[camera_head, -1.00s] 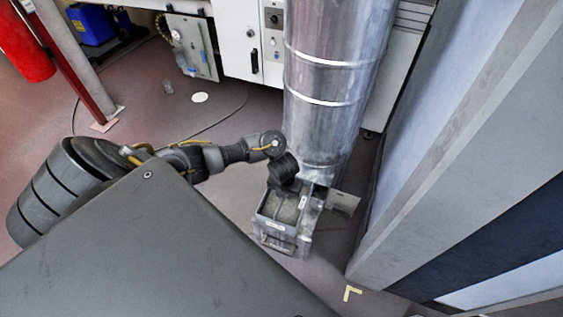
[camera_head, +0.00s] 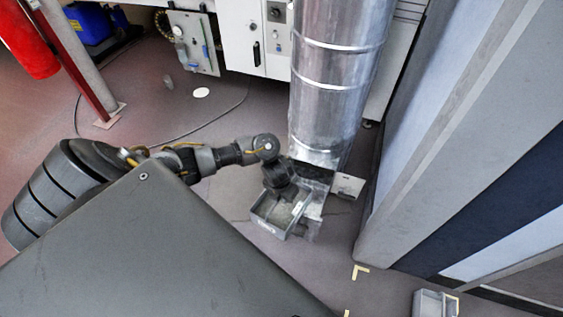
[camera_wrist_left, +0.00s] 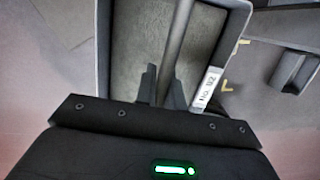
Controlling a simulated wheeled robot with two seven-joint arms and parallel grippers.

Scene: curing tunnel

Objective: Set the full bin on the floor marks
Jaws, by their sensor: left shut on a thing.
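My left gripper (camera_head: 283,194) is shut on the bar that crosses the top of a grey bin (camera_head: 268,227). The bin holds grey material. In the left wrist view, the fingers (camera_wrist_left: 161,88) pinch the bar over the grey fill, and a white label shows on the bin's rim (camera_wrist_left: 208,86). The bin hangs in front of the duct's foot; its height above the floor is hard to tell. Yellow corner floor marks (camera_head: 360,271) lie to the lower right, also visible in the left wrist view (camera_wrist_left: 227,86). My right gripper is not in view.
A second grey bin (camera_head: 430,304) stands on the floor at the lower right, by yellow marking. A silver duct (camera_head: 335,80) rises behind the held bin, with a metal flap (camera_head: 347,186) beside its foot. A pale wall panel (camera_head: 430,150) bounds the right side.

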